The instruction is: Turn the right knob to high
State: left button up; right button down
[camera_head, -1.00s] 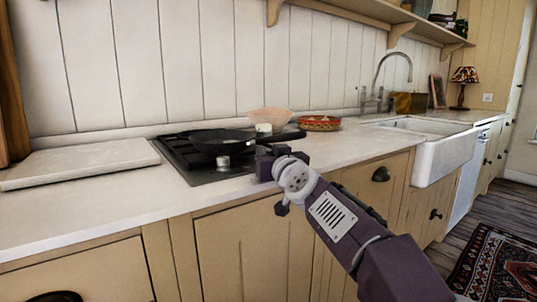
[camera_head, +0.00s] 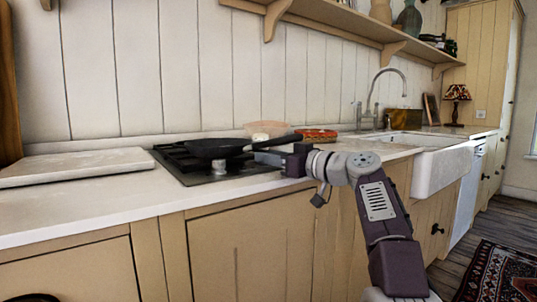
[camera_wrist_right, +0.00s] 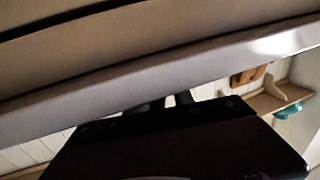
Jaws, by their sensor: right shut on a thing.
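The black hob (camera_head: 196,178) is set in the worktop, with one silver knob (camera_head: 221,168) showing at its front. A dark pan (camera_head: 215,149) sits on the hob, its handle pointing right. My right gripper (camera_head: 258,157) reaches in from the right, low over the hob's right side and just below the pan handle. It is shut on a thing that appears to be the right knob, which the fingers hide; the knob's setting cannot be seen. In the right wrist view the dark gripper body covers most of the fingers (camera_wrist_right: 168,101). My left gripper is not in view.
A pale board (camera_head: 75,166) lies on the worktop left of the hob. A pinkish bowl (camera_head: 267,129) and a patterned red dish (camera_head: 318,135) stand behind the handle. The white sink (camera_head: 440,172) is to the right. The front worktop at left is clear.

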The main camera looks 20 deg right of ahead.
jog(key=shift+w+d+n+g+y+p, duration=0.15)
jog(key=shift+n+g+y+p, duration=0.35)
jog(key=shift+n+y+p, duration=0.25)
jog(key=c, duration=1.1)
grip_release()
jog(key=b+v, duration=0.1)
jog(key=v, duration=0.8)
jog(key=shift+b, duration=0.35)
